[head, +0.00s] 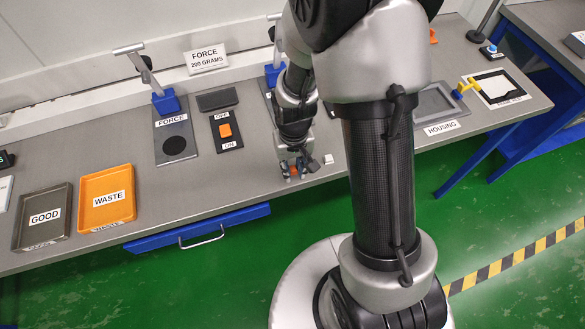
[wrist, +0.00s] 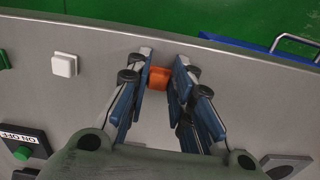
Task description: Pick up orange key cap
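The orange key cap (wrist: 158,78) is a small block between my two fingers, low at the front of the grey bench in the wrist view. My gripper (wrist: 162,76) points down, with one blue-padded finger on each side of the cap. The gap between the fingers is about as wide as the cap. I cannot tell whether the pads touch it or whether it rests on the bench. In the head view my gripper (head: 294,172) is low over the bench's front edge, with the cap mostly hidden between the fingers.
A white key cap (wrist: 64,65) sits on the bench to the left in the wrist view, with a green one at the far left edge. An ON/OFF box with a green button (wrist: 22,153) lies nearer. In the head view the orange WASTE tray (head: 83,187) stands left.

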